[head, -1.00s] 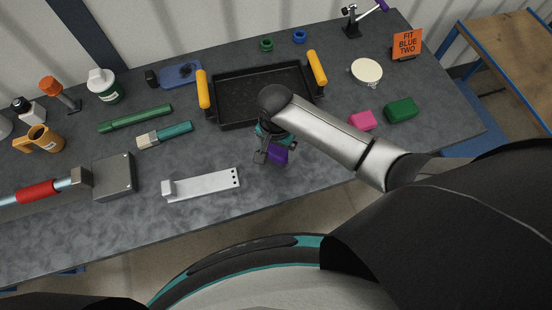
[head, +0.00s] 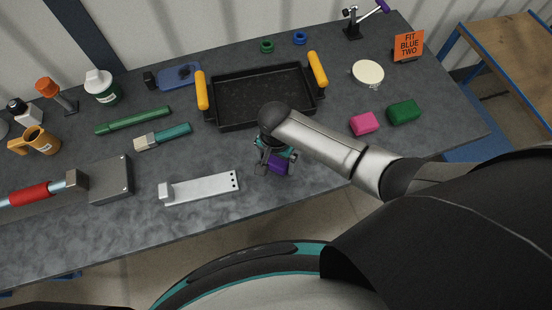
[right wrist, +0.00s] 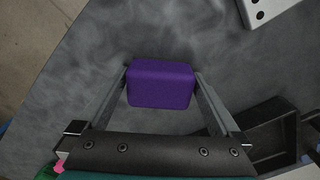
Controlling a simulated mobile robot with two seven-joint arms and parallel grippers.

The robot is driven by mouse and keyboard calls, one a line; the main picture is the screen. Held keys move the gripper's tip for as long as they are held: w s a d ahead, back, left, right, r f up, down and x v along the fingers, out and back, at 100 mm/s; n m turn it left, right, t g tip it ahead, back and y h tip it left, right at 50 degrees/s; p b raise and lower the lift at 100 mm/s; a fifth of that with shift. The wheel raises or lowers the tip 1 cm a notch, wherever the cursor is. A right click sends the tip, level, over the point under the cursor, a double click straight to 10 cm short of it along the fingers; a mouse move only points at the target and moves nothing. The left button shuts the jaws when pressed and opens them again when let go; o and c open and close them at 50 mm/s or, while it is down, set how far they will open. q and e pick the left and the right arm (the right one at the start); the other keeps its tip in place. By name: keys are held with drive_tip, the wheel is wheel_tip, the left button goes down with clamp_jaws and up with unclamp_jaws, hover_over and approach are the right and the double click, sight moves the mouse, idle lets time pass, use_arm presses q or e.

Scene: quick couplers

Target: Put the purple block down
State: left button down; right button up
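The purple block (head: 279,164) is at my right gripper (head: 268,156), over the front part of the grey table. In the right wrist view the purple block (right wrist: 161,84) sits between the two fingertips of the right gripper (right wrist: 160,78). The fingers lie close along both its sides, with no clear gap. My right gripper looks shut on it. Whether its underside touches the table cannot be told. My left gripper is not in view.
A black tray (head: 222,117) with yellow handles lies behind the gripper. A silver bracket (head: 205,188) lies to its left. Pink (head: 364,123) and green (head: 404,112) blocks lie to the right. The grey table's (head: 330,177) front edge is close to the block.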

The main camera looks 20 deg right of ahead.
sight(276, 160)
wheel_tip(276, 160, up, 12)
drive_tip(key=p, duration=0.4)
drive_tip(key=shift+r, duration=0.2)
idle(0.5)
